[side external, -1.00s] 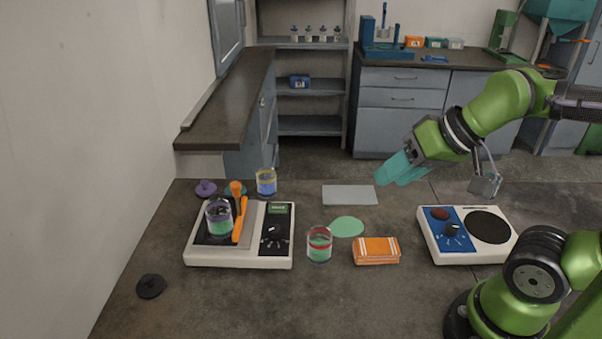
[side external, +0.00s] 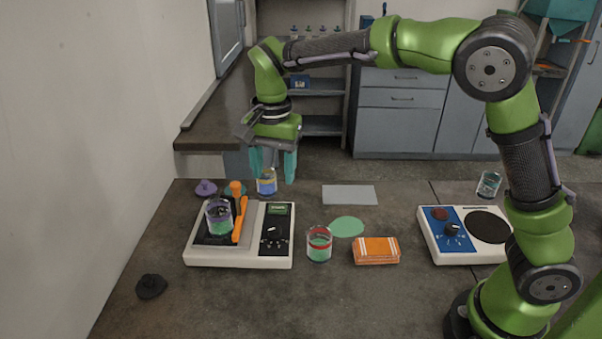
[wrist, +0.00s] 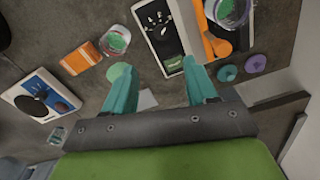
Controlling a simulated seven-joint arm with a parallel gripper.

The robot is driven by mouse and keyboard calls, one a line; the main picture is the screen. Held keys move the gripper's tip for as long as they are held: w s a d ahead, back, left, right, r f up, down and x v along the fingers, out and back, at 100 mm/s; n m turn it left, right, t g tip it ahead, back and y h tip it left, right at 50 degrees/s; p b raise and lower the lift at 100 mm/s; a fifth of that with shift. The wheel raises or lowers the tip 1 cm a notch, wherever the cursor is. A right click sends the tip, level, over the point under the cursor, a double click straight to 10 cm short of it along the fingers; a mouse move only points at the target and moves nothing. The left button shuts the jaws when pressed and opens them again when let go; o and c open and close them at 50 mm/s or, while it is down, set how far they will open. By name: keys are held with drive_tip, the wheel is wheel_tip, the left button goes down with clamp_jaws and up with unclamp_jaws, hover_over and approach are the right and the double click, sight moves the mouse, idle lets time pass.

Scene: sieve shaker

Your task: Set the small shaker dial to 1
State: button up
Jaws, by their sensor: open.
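Two white devices with dials stand on the bench; I cannot tell for sure which is the small shaker. The left device (side external: 205,255) has a black panel with a green display and a black dial (side external: 273,232); this dial also shows at the top of the wrist view (wrist: 163,22). The right device (side external: 430,250) has a blue panel with a red button, a black dial (side external: 452,230) and a round black plate. My gripper (side external: 272,177) is open and points down behind the left device, above the bench. In the wrist view its teal fingers (wrist: 155,68) are spread apart and empty.
A blue-filled beaker (side external: 266,187) shows between my fingers in the side view. A red-banded beaker (side external: 319,245) and orange pack (side external: 376,251) stand between the devices. A clear beaker (side external: 488,185) stands behind the right device.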

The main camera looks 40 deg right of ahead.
sight(274, 228)
drive_tip(key=f+m, duration=0.1)
drive_tip(key=f, duration=0.4)
drive_tip(key=f+m, duration=0.1)
drive_tip(key=f, duration=0.4)
drive_tip(key=f+m, duration=0.1)
drive_tip(key=f, duration=0.4)
drive_tip(key=shift+w+a, duration=0.1)
drive_tip(key=shift+w, duration=0.2)
drive_tip(key=shift+c, duration=0.2)
drive_tip(key=c, duration=1)
